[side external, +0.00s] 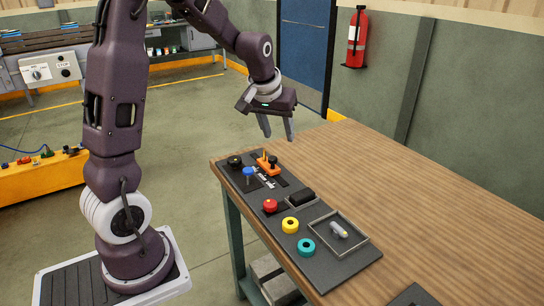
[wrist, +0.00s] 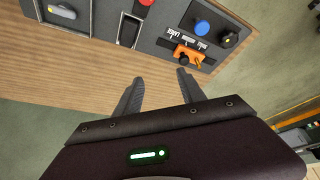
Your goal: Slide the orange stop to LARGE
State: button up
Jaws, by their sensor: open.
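The orange stop (side external: 267,160) sits on a dark track near the far end of the black panel (side external: 322,263), with a dark knob on it. It also shows in the wrist view (wrist: 187,53), just beyond my fingertips.
A blue knob (side external: 248,173), a black knob (side external: 235,161) and a red button (side external: 270,206) stand near the stop. The wooden table (side external: 420,200) is mostly clear.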

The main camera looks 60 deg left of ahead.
jog(key=n+g, duration=0.1)
jog(key=n, duration=0.1)
send_near(273, 158)
jog(key=f, duration=0.2)
jog(key=shift+y, duration=0.4)
jog(key=x, duration=0.6)
jog(key=shift+w+a+f, duration=0.15)
jog(key=shift+w+f, duration=0.15)
jog(key=shift+w, duration=0.1)
grip_shut()
